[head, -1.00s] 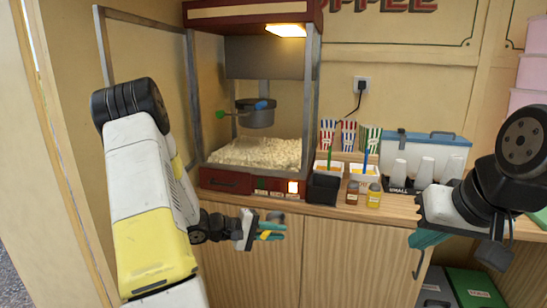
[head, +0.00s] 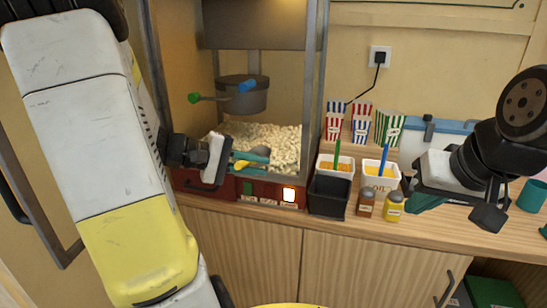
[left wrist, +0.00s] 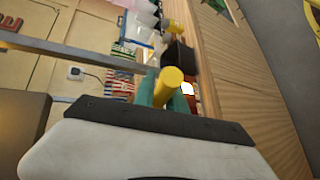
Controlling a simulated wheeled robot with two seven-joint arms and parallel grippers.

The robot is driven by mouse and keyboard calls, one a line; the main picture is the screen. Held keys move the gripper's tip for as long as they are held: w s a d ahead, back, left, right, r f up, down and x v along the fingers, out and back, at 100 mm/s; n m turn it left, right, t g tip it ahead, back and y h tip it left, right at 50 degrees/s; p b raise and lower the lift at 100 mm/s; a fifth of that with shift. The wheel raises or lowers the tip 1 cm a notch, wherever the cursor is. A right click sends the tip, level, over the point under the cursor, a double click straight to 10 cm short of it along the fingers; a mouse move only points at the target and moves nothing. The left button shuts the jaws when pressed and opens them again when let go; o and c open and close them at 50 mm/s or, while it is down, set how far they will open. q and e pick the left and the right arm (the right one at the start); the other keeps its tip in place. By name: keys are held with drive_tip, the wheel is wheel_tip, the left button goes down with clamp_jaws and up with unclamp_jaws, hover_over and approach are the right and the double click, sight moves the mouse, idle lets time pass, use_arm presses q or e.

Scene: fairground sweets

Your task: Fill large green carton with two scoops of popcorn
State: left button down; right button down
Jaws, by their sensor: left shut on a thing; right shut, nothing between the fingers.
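The green-and-white striped carton (head: 389,127) stands at the back of the counter, right of the red and blue striped ones. Popcorn (head: 285,146) lies heaped in the machine. My left gripper (head: 252,160) is in front of the popcorn, just above the machine's red base. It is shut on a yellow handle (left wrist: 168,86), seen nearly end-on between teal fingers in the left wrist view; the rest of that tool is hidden. My right gripper (head: 426,203) is shut and empty, over the counter's right part, clear of the carton.
The machine's metal post (head: 314,100) stands right of my left gripper, and the kettle (head: 241,96) hangs above. A black box (head: 330,196), white tubs (head: 380,174), a brown bottle (head: 366,204) and a yellow bottle (head: 393,207) crowd the counter.

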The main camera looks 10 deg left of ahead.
use_arm(q)
drive_tip(key=shift+w+d+f, duration=0.1)
drive_tip(key=shift+w+f, duration=0.1)
drive_tip(key=shift+w, duration=2.05)
drive_tip(key=shift+w+d+f, duration=0.1)
drive_tip(key=shift+w+f, duration=0.15)
drive_tip(key=shift+w, duration=1.95)
drive_tip(key=shift+w+d+f, duration=0.1)
drive_tip(key=shift+w+f, duration=0.1)
drive_tip(key=shift+w, duration=2.05)
drive_tip(key=shift+w+d+f, duration=0.1)
drive_tip(key=shift+w+f, duration=0.55)
drive_tip(key=shift+w, duration=1.1)
drive_tip(key=shift+w+a+f, duration=0.1)
drive_tip(key=shift+w+f, duration=0.6)
drive_tip(key=shift+w, duration=1)
drive_tip(key=shift+w+d+f, duration=0.1)
drive_tip(key=shift+w+f, duration=0.55)
drive_tip(key=shift+w, duration=1.1)
